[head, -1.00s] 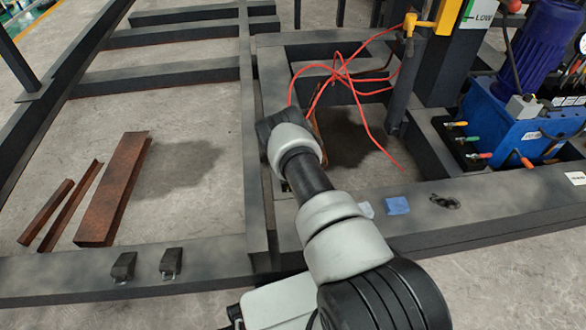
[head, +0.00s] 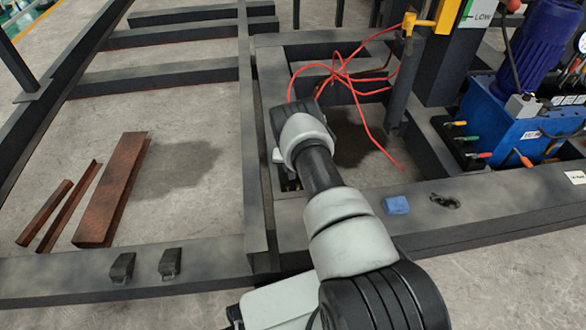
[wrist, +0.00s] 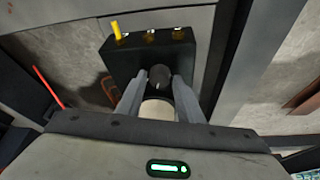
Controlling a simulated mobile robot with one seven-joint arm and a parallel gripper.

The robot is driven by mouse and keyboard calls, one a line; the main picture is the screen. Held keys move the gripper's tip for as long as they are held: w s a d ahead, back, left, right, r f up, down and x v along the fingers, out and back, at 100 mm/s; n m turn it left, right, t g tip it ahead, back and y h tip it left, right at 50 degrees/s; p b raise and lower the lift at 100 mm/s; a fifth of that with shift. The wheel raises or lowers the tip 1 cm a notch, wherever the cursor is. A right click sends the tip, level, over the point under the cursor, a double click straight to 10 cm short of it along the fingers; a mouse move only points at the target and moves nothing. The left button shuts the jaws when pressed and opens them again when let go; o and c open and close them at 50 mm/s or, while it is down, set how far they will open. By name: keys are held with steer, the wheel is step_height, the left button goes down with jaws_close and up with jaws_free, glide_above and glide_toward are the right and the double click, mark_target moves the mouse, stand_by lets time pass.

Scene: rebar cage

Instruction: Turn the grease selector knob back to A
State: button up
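In the wrist view a dark round knob (wrist: 160,76) with a small pale mark sits at the near side of a black block (wrist: 122,58). A pale cylinder (wrist: 157,110) shows just below the knob. My gripper (wrist: 160,84) points at the block, its two grey fingers apart, one on each side of the knob and pale cylinder. Narrow gaps seem to show beside the knob; I cannot tell whether a finger touches it. No position letters are readable. In the head view my arm hides the knob and the fingers.
A yellow fitting (wrist: 117,31) stands up from the block, near brass ports. Red hoses (head: 345,75) loop over the dark steel frame. A blue pump unit (head: 515,120) with coloured levers stands at right. Rusty steel pieces (head: 112,190) lie on the floor at left.

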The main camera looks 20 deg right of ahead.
steer(key=shift+o, duration=0.9)
steer(key=shift+r, duration=0.3)
steer(key=p+v, duration=0.5)
steer(key=v, duration=1.2)
steer(key=shift+s+p, duration=0.15)
steer(key=shift+p, duration=0.15)
steer(key=shift+f, duration=0.1)
